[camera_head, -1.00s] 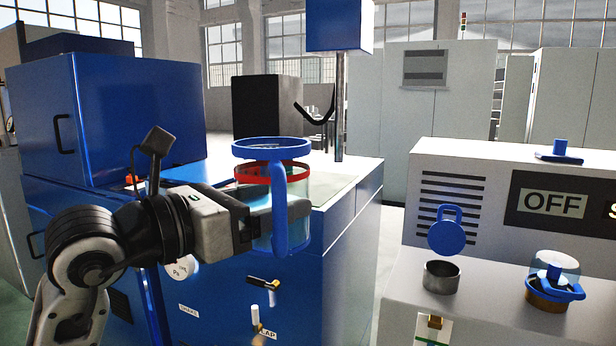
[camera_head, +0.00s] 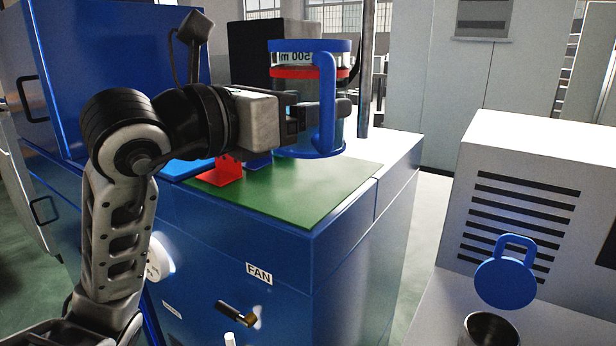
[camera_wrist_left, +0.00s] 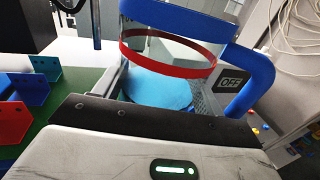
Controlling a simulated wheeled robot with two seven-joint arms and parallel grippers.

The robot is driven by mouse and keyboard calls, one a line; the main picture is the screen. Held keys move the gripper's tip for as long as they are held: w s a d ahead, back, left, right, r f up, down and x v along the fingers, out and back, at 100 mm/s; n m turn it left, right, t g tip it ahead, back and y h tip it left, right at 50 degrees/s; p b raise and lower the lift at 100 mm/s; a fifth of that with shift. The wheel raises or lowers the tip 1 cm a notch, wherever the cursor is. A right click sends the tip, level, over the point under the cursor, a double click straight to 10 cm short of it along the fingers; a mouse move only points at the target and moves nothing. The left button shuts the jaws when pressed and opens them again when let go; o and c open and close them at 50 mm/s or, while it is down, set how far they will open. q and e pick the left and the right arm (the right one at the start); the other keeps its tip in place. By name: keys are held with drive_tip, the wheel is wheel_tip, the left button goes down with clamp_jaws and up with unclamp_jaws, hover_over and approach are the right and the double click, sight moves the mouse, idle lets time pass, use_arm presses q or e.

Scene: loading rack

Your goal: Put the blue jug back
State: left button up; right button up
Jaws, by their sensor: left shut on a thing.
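The blue jug (camera_head: 328,110) is a clear vessel with a blue rim, blue base, blue handle and a red band; "500 ml" is printed near its top. My left gripper (camera_head: 318,112) is shut on it and holds it upright, seemingly above the green mat (camera_head: 318,190) on the blue cabinet. In the left wrist view the jug (camera_wrist_left: 172,62) stands just beyond the gripper, its blue handle to the right. The fingertips are partly hidden there. My right gripper is not in view.
A red bracket (camera_head: 222,172) and blue brackets lie on the cabinet left of the jug. A big blue box (camera_head: 110,70) stands behind my left arm.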

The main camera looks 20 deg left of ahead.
use_arm(q)
drive_tip(key=w+a+f, duration=0.2)
drive_tip(key=w+f, duration=0.1)
drive_tip(key=w+a+f, duration=0.3)
drive_tip(key=w, duration=0.1)
drive_tip(key=w+a+f+p, duration=0.1)
drive_tip(key=w+a+f, duration=0.1)
drive_tip(key=w, duration=0.1)
drive_tip(key=shift+w+a+f, duration=0.15)
drive_tip(key=shift+a+f, duration=0.05)
drive_tip(key=shift+f, duration=0.2)
drive_tip(key=f, duration=0.3)
drive_tip(key=shift+w+a+f+p, duration=0.2)
drive_tip(key=shift+w+f+p, duration=0.1)
drive_tip(key=shift+f+p, duration=0.05)
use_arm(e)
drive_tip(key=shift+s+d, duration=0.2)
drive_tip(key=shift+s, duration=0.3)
use_arm(q)
drive_tip(key=shift+f, duration=0.15)
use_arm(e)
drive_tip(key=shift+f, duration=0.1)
use_arm(q)
drive_tip(key=shift+f, duration=0.15)
drive_tip(key=o, duration=1.4)
drive_tip(key=shift+o, duration=0.2)
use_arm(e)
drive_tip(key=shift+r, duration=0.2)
